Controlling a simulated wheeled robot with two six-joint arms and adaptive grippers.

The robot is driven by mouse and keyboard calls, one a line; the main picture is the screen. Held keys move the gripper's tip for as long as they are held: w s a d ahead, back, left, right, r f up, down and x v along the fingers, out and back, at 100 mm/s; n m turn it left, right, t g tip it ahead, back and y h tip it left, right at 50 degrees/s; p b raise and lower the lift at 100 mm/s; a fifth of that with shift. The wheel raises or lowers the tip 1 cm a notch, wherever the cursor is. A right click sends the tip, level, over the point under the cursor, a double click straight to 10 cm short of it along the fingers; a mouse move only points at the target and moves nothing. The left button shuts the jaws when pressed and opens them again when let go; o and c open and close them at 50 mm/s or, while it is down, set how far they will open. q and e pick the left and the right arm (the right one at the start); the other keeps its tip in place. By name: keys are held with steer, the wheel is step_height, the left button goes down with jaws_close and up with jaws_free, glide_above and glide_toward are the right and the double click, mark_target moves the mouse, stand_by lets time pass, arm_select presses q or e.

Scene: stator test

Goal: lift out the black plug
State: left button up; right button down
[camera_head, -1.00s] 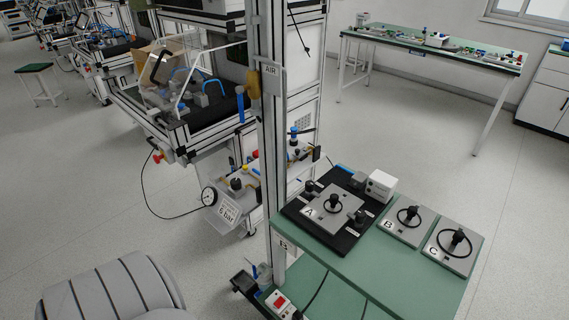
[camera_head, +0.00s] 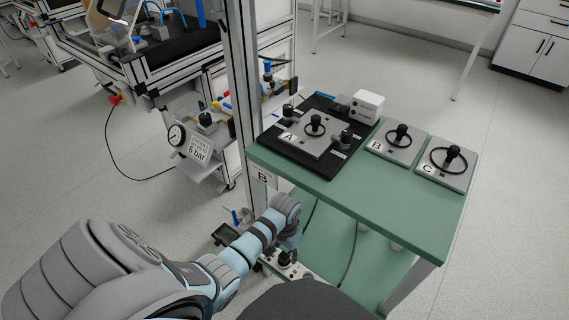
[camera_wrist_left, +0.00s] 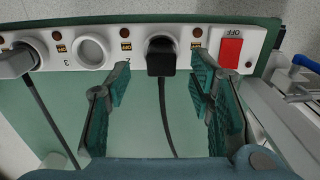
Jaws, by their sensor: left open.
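The black plug (camera_wrist_left: 160,58) sits in a socket of the white power strip (camera_wrist_left: 118,33) in the left wrist view, with its black cable running down toward the camera. My left gripper (camera_wrist_left: 160,70) is open, its two teal-padded fingers apart on the left and right of the plug, not visibly touching it. In the head view the left gripper (camera_head: 292,238) is low over the white strip (camera_head: 298,270) on the lower green shelf. The hand partly hides the strip there. My right gripper is not in view.
On the strip, a red OFF switch (camera_wrist_left: 230,50) is right of the plug, an empty round socket (camera_wrist_left: 90,51) left of it, and another dark plug (camera_wrist_left: 18,62) farther left. The green table top (camera_head: 350,195) overhangs the shelf. An aluminium post (camera_head: 236,100) stands close by.

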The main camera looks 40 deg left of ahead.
mark_target(284, 255)
arm_select(q)
step_height(284, 255, down, 4)
steer(key=shift+s+r+b, duration=0.1)
steer(key=shift+r+b, duration=0.05)
steer(key=shift+b, duration=0.7)
steer(key=shift+r, duration=0.15)
jaws_close()
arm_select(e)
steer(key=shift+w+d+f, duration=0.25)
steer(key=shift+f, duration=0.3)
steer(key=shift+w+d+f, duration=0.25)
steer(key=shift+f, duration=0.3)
